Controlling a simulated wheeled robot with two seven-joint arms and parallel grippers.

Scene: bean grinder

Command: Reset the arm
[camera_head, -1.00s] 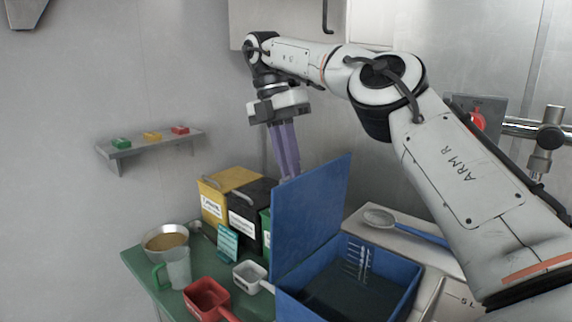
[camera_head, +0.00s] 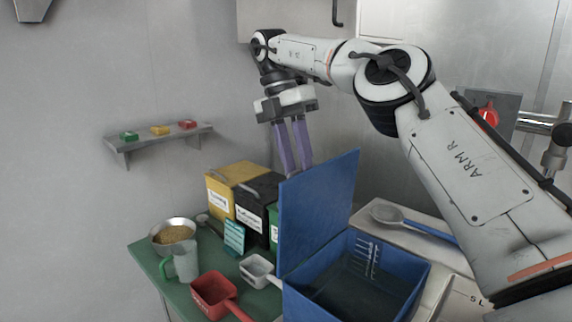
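My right arm, labelled ARM R, reaches in from the right edge. Its gripper (camera_head: 297,172) points down with two purple fingers, above and behind the black and green bins near the blue lid. The fingers are a little apart with nothing visible between them; the fingertips are close to the upright blue lid and partly hard to make out. My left gripper is not in view.
An open blue box (camera_head: 385,275) with its lid (camera_head: 318,205) raised stands at front centre. A yellow bin (camera_head: 220,195), a metal bowl (camera_head: 174,222), a clear jug (camera_head: 186,262), a red scoop (camera_head: 212,290) and a white scoop (camera_head: 256,268) crowd the green table (camera_head: 150,262). A wall shelf (camera_head: 160,138) is left.

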